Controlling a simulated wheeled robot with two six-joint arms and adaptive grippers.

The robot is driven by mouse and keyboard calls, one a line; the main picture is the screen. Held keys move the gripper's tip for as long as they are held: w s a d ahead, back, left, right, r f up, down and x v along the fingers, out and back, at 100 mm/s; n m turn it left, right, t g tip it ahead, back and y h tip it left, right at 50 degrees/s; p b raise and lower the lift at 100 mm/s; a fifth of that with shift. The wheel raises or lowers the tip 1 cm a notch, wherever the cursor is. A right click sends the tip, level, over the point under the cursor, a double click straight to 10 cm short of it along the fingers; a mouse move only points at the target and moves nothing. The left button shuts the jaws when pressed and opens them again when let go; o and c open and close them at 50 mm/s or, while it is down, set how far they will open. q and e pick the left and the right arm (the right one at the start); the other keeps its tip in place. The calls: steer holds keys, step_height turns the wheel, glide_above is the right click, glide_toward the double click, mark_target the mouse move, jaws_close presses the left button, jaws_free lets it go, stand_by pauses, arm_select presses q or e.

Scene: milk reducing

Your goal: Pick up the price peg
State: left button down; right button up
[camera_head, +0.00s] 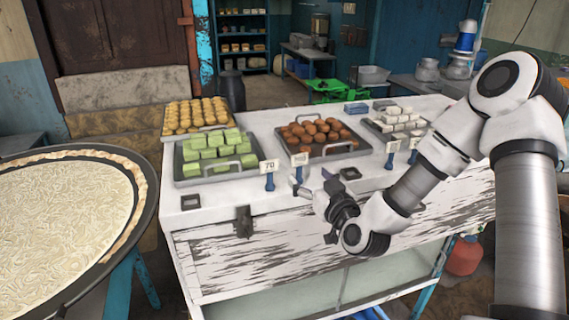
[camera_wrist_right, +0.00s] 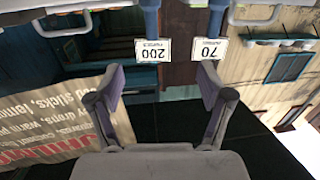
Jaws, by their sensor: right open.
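A blue price peg with a white "70" tag (camera_head: 268,167) stands upright at the counter's front edge, before the green sweets. A second blue peg with a white tag (camera_head: 299,159) stands to its right; its tag reads "200" in the right wrist view (camera_wrist_right: 152,50). The "70" tag also shows there (camera_wrist_right: 209,49), upside down. My right gripper (camera_head: 317,187) is open and empty, close to the "200" peg in the head view. In the right wrist view both tags lie beyond the spread fingers (camera_wrist_right: 162,77). My left gripper is not in view.
Trays of green sweets (camera_head: 212,154), brown balls (camera_head: 318,132) and white blocks (camera_head: 398,120) stand on the white counter (camera_head: 225,204). Dark square pieces (camera_head: 190,201) lie on the counter top. A large round pan (camera_head: 65,220) is at left.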

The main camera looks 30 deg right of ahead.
mark_target(300, 158)
steer(key=w+p, duration=0.1)
steer(key=w, duration=0.1)
steer(key=w+d+r+p, duration=0.1)
steer(key=w, duration=0.2)
steer(key=w+p, duration=0.1)
steer(key=w, duration=0.1)
steer(key=shift+w+d+r, duration=0.15)
steer(key=shift+w+d, duration=0.15)
steer(key=shift+d, duration=0.35)
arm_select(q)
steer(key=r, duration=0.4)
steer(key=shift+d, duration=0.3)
arm_select(e)
steer(key=shift+a, duration=0.2)
steer(key=c, duration=1.3)
